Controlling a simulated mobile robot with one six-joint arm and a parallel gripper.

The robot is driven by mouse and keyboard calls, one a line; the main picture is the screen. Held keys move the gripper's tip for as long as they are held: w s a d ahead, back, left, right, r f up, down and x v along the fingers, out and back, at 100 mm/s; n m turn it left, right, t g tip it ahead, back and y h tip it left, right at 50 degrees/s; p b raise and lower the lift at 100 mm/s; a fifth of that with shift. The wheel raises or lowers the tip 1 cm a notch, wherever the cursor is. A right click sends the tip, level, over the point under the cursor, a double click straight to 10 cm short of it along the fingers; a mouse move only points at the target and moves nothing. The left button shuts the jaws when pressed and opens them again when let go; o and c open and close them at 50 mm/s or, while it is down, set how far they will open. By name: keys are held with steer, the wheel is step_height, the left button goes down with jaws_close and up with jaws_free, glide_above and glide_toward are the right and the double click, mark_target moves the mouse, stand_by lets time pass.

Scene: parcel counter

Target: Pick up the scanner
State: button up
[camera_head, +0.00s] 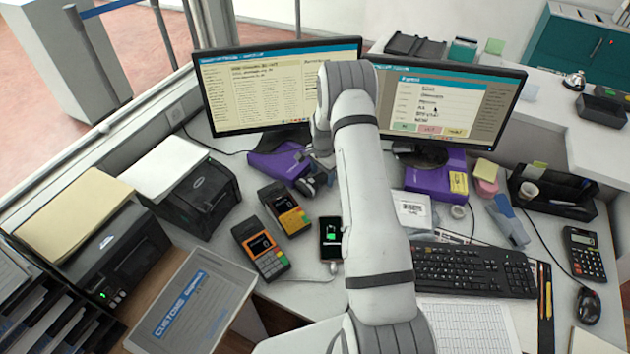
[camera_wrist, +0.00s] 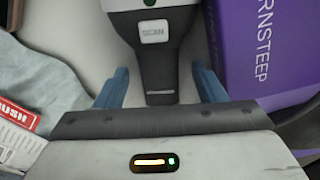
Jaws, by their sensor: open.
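The scanner (camera_wrist: 157,62) is grey and black with a light SCAN button, and lies on the pale counter in the wrist view. Its dark handle points toward my gripper (camera_wrist: 160,78). My gripper's two blue fingers are open, one on each side of the handle, with a visible gap on both sides. Nothing is gripped. The scanner's far end is cut off by the top of the wrist view. In the head view, my arm hides much of this spot, and scanner and gripper are hard to tell apart there.
A purple box (camera_wrist: 262,50) stands close to the right finger. A grey-blue crumpled item (camera_wrist: 45,75) and a red RUSH label (camera_wrist: 16,113) lie to the left. In the head view, two card terminals (camera_head: 262,250), a phone (camera_head: 330,238), two monitors (camera_head: 285,90) and a keyboard (camera_head: 470,270) crowd the counter.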

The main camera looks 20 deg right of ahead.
steer(key=shift+c, duration=0.4)
steer(key=c, duration=1)
steer(key=shift+c, duration=0.5)
